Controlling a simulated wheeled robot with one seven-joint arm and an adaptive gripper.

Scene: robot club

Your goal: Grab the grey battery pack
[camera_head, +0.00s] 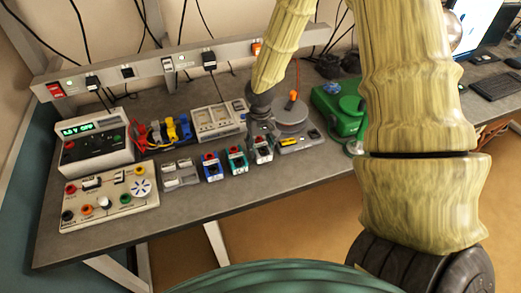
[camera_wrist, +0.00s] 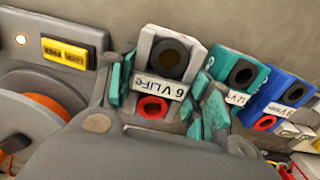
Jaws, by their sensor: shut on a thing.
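The grey battery pack (camera_wrist: 162,62) has a white label reading "6 V LiFe", a black round terminal and a red one. In the head view the grey battery pack (camera_head: 264,156) stands at the right end of a short row of packs. My gripper (camera_wrist: 163,100) is shut on it, with one teal finger pad on each side. In the head view my gripper (camera_head: 262,108) comes down from behind the row, and its fingertips are hard to make out. The pack looks upright and at the desk surface; I cannot tell whether it is lifted.
A teal pack (camera_wrist: 240,80) stands close beside it, then a blue pack (camera_wrist: 284,98). A grey device with a yellow label (camera_head: 299,141) and a round grey spool (camera_head: 291,113) are close on the right. The desk's front strip (camera_head: 230,195) is clear.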

